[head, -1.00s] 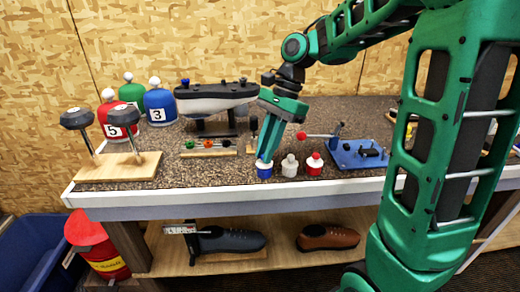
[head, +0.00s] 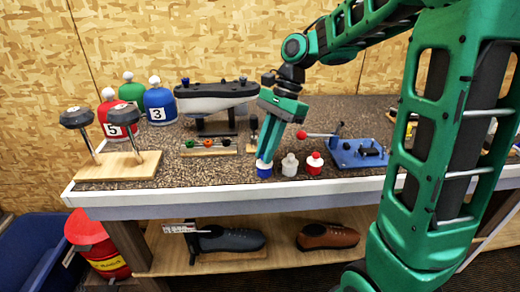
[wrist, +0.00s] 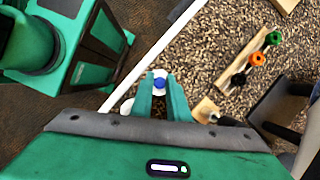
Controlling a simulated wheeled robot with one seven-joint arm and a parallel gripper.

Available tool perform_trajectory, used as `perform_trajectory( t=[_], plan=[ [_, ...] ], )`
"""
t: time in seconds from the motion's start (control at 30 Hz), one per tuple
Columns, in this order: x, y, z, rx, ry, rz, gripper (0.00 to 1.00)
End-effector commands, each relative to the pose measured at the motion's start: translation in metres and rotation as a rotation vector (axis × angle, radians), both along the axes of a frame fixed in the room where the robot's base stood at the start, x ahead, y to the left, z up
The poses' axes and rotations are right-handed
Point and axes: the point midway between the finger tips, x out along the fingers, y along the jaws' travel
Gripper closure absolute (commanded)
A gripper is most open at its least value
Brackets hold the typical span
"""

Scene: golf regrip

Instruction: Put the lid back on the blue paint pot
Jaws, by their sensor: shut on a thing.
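The blue paint pot (head: 264,173) stands near the front edge of the workbench. My gripper (head: 265,159) points down right over it, with its fingers close together. In the wrist view, a white lid with a blue knob (wrist: 159,83) sits between the fingertips of my gripper (wrist: 161,87), which is shut on the knob. In the head view, a white rim of the lid (head: 262,164) shows at the pot's top. I cannot tell whether it rests fully on the pot. The fingers hide part of the lid.
A white-grey pot (head: 290,167) and a red pot (head: 314,166) stand close to the right. A blue base with a red-knobbed lever (head: 357,153) is further right. A wooden strip with coloured knobs (head: 209,147) lies behind left. The bench's front edge (head: 200,199) is near.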

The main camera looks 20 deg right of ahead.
Motion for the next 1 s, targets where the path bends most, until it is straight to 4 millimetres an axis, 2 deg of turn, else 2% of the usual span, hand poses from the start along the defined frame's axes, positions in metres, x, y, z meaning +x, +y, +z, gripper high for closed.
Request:
perform_trajectory(
  t=[0.4, 0.43, 0.5, 0.7, 0.8, 1.0],
  plan=[
    [-0.0001, -0.0001, -0.0004, 0.0, 0.0, 0.0, 1.0],
    [-0.0001, -0.0001, -0.0004, 0.0, 0.0, 0.0, 0.78],
    [-0.0001, -0.0001, -0.0004, 0.0, 0.0, 0.0, 0.63],
    [-0.0001, 0.0, -0.0004, 0.0, 0.0, 0.0, 0.63],
    [-0.0001, 0.0, -0.0004, 0.0, 0.0, 0.0, 0.44],
    [-0.0001, 0.0, -0.0004, 0.0, 0.0, 0.0, 0.44]
  ],
)
